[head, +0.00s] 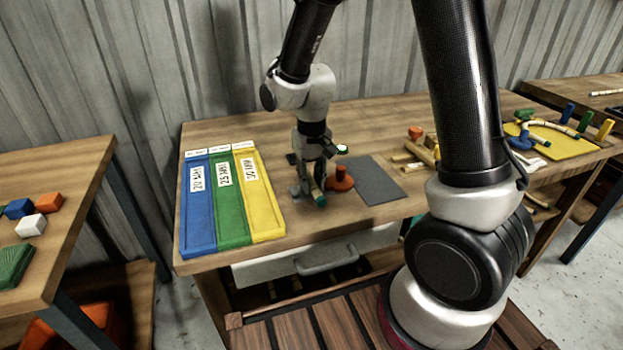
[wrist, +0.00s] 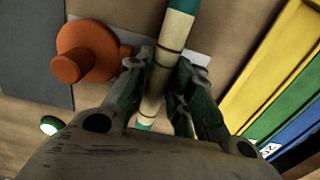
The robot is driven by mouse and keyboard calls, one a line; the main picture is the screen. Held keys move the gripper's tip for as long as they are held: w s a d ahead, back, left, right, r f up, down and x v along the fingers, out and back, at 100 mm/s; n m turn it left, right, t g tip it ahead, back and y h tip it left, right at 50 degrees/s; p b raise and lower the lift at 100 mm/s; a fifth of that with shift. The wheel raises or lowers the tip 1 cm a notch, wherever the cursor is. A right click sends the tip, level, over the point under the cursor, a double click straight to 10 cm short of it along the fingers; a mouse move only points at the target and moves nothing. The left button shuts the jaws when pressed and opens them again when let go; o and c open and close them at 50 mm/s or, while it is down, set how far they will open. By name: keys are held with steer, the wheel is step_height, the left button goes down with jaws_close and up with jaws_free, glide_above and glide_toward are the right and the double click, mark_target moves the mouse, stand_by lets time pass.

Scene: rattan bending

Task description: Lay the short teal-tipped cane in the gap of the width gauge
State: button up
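The short teal-tipped cane (wrist: 157,88) runs lengthwise between the fingers of my gripper (wrist: 161,85) in the wrist view, with both fingers against its sides. One teal end (wrist: 180,5) points to the top of the picture; the other shows low between the fingers. In the head view my gripper (head: 314,178) is low over the middle table, and a teal tip (head: 319,199) shows below it. A light grey plate (wrist: 200,57) shows behind the cane, beside an orange knobbed piece (wrist: 82,55). It may be the width gauge; its gap is hidden, and I cannot tell whether the cane touches it.
Blue, green and yellow labelled trays (head: 231,236) lie to the left on the table. A grey mat (head: 374,181) lies right of the orange piece (head: 340,181). Loose canes (head: 420,155) and a yellow board (head: 565,142) are farther right. A drawer (head: 325,258) is below the front edge.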

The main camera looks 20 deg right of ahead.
steer(key=o, duration=0.4)
steer(key=shift+o, duration=0.2)
step_height(320, 180, up, 12)
stand_by(0.6)
steer(key=s+d+r+t, duration=0.2)
steer(key=s+d+r, duration=0.3)
steer(key=s+d, duration=0.2)
steer(key=s+d+r+t, duration=0.2)
steer(key=s+d+r, duration=0.3)
steer(key=s+d, duration=0.3)
steer(key=s, duration=0.3)
steer(key=shift+s, duration=0.35)
